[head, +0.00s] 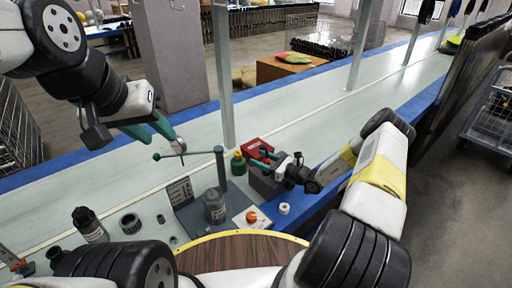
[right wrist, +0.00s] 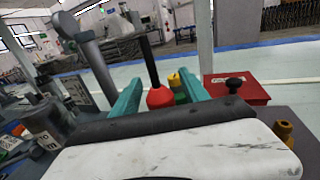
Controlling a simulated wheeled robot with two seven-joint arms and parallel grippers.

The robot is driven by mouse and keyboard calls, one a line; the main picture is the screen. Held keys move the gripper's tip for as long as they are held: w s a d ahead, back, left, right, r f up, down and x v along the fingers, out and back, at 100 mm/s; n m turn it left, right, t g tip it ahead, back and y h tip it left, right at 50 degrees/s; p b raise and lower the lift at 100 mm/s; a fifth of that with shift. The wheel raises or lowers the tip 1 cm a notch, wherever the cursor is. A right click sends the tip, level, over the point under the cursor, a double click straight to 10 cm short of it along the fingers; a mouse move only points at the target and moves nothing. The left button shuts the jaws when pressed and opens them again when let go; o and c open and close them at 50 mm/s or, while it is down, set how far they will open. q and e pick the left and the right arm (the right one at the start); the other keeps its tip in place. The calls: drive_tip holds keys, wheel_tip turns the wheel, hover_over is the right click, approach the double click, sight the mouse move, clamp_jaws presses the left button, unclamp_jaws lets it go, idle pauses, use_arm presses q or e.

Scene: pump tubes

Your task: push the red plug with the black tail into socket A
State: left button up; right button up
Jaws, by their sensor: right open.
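The red plug (right wrist: 159,97) with its upright black tail (right wrist: 148,62) shows between the two teal fingers of my right gripper (right wrist: 163,86) in the right wrist view. Space shows on both sides of it, and the palm hides its lower part. In the head view my right gripper (head: 263,161) is open over the dark grey block (head: 265,184) beside the red box. My left gripper (head: 164,132) is raised at the left with its fingers apart, empty. I cannot make out which opening is socket A.
A red box (right wrist: 238,88) with a black knob and a green bottle (head: 238,164) stand close to my right gripper. A grey post with a lever (head: 219,165), a grey cylinder (head: 214,206) and a white plate with an orange knob (head: 251,217) are nearby. A dark bottle (head: 88,224) stands left.

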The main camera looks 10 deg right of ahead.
drive_tip(key=v, duration=0.7)
drive_tip(key=shift+s+d, duration=0.25)
drive_tip(key=shift+d, duration=0.1)
idle(0.7)
